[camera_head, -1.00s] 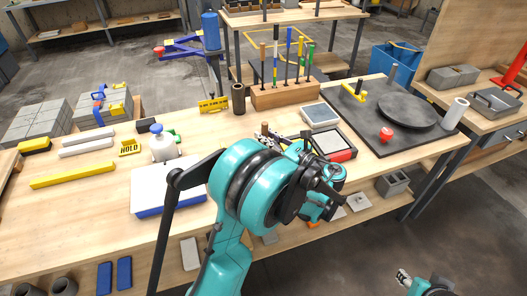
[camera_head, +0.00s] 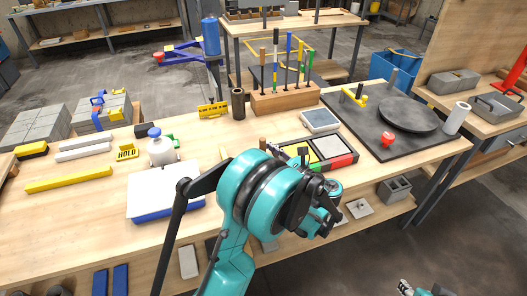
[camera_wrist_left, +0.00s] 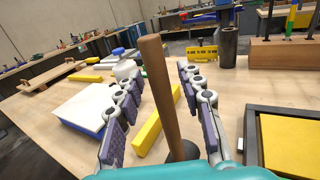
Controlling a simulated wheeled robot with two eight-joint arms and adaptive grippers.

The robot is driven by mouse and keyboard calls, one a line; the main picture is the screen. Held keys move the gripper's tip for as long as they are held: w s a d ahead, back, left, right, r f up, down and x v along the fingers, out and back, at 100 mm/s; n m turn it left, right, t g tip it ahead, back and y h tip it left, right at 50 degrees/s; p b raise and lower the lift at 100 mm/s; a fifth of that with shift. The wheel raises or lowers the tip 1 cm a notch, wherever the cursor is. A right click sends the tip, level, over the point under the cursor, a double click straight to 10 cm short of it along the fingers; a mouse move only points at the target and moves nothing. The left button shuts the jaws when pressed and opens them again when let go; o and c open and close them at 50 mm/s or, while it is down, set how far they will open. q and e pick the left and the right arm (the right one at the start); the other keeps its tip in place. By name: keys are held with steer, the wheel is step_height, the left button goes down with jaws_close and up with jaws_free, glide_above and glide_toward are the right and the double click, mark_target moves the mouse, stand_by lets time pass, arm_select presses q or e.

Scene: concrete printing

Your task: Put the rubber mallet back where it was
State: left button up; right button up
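The rubber mallet stands nearly upright in the left wrist view. Its plain wooden handle (camera_wrist_left: 158,90) rises between my left fingers, and part of its dark head (camera_wrist_left: 183,151) shows low down. In the head view a wooden handle end (camera_head: 262,143) shows just above my left arm; the rest is hidden there. My left gripper (camera_wrist_left: 160,75) is open, with its padded fingers on both sides of the handle and visible gaps beside it. In the head view my left wrist hides those fingers. My right gripper (camera_head: 405,288) shows only partly at the bottom edge.
A wooden block (camera_head: 285,98) with several upright tools stands behind. A tray with a yellow pad (camera_head: 305,156) lies right of the handle. A white-topped blue pad (camera_head: 160,190), a spray bottle (camera_head: 160,150) and a yellow bar (camera_head: 68,180) are to the left.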

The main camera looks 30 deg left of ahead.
arm_select(q)
steer(key=shift+r, duration=0.15)
steer(key=p+v, duration=0.3)
steer(key=v, duration=0.9)
steer(key=s+a+n+h, duration=0.5)
steer(key=s+n+h, duration=0.15)
steer(key=h, duration=0.25)
steer(key=s+d+f+n+t+h, duration=0.1)
steer(key=s+d+n+t+h, duration=0.2)
steer(key=s+d+n+h, duration=0.5)
steer(key=s+n, duration=0.1)
steer(key=n, duration=0.5)
steer(key=shift+s+d+h, duration=0.3)
steer(key=shift+s, duration=0.05)
steer(key=shift+a+f, duration=0.1)
